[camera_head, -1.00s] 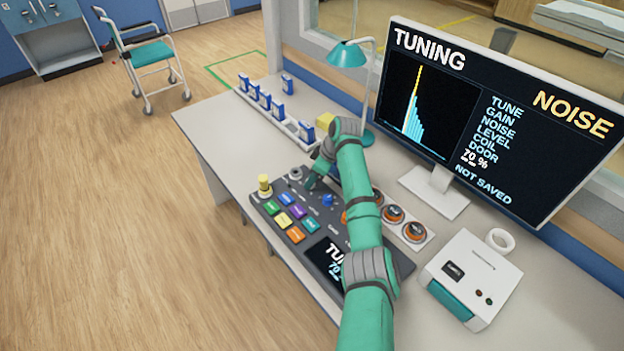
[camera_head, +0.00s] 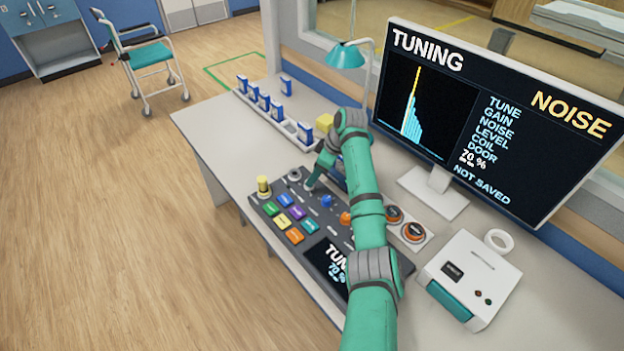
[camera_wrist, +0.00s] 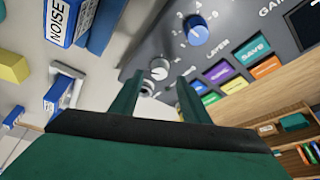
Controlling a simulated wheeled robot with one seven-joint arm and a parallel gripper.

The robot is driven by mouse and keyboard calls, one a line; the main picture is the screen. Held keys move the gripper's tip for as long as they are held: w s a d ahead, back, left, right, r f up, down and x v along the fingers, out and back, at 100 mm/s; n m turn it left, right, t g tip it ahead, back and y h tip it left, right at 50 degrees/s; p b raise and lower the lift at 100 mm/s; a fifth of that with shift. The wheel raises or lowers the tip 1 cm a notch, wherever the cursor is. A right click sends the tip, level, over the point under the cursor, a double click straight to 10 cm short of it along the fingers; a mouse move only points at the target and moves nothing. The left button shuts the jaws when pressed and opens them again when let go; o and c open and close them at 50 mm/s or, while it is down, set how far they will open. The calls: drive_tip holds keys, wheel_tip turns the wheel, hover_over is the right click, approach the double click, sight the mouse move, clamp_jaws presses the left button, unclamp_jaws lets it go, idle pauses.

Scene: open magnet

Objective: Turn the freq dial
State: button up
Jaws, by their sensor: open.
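The dark console (camera_head: 335,225) lies on the desk with a row of dials along its far side. No freq label is readable, so I cannot tell which dial it is. My gripper (camera_head: 310,187) points down at this row, between a grey dial (camera_head: 294,174) and a blue dial (camera_head: 326,201). Another pale round part (camera_wrist: 147,88) is partly hidden between the fingers.
Colored buttons (camera_head: 290,213) and a yellow knob (camera_head: 263,187) are on the console. A rack of blue blocks (camera_head: 265,105), a lamp (camera_head: 346,56), a monitor (camera_head: 480,120), orange dials (camera_head: 413,231) and a white box (camera_head: 470,275) stand around it. My arm hides part of the console.

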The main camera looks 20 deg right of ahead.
drive_tip(key=v, duration=0.6)
drive_tip(key=shift+d+r, duration=0.2)
drive_tip(key=shift+r, duration=0.1)
drive_tip(key=shift+s, duration=0.15)
